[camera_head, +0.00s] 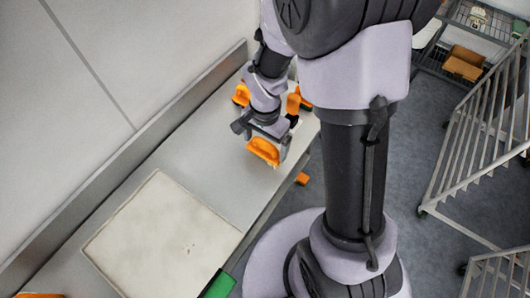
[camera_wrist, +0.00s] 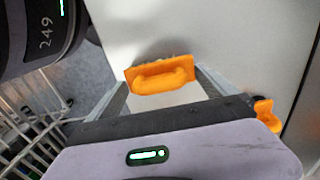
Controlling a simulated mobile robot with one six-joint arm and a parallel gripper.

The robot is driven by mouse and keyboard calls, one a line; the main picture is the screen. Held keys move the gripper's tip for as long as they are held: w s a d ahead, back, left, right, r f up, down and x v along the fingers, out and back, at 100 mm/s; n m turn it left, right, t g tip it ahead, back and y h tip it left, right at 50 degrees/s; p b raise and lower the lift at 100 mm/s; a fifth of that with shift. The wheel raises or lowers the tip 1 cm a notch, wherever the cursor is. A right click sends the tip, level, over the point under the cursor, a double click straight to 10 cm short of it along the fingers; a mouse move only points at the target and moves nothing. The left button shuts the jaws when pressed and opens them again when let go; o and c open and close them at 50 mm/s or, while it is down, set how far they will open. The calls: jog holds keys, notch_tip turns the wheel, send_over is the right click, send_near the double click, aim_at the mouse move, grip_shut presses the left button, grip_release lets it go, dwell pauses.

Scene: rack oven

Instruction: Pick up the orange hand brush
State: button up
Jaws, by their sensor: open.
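The orange hand brush (camera_head: 263,151) is on the grey metal worktop (camera_head: 215,130), near its right edge. In the wrist view the brush (camera_wrist: 160,75) shows its flat orange back and raised handle, with a pale fringe along the far side. My gripper (camera_head: 266,149) is open over the brush. In the wrist view the fingers of my gripper (camera_wrist: 162,80) stand one on each side of it. I cannot tell whether either finger touches it. My wrist hides the worktop behind it.
Other orange items, one at left (camera_head: 241,94) and one at right (camera_head: 293,103), sit behind my wrist. A pale square board (camera_head: 160,240) lies on the worktop, with a green object (camera_head: 219,285) at its corner. A wall borders the left; wire racks (camera_head: 480,130) stand at right.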

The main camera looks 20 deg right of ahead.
jog(key=c, duration=1.7)
jog(key=shift+r+p, duration=0.35)
jog(key=shift+r, duration=0.3)
jog(key=shift+c, duration=0.2)
notch_tip(320, 180, up, 2)
jog(key=shift+r+p, duration=0.25)
jog(key=shift+p, duration=0.35)
jog(key=s+d+b, duration=0.2)
jog(key=s+b, duration=0.2)
jog(key=s, duration=0.3)
jog(key=s+d+r+b, duration=0.1)
jog(key=s+d+b, duration=0.2)
jog(key=s, duration=0.5)
jog(key=shift+s+r+b, duration=0.15)
jog(key=shift+r+b, duration=0.05)
jog(key=shift+b, duration=0.7)
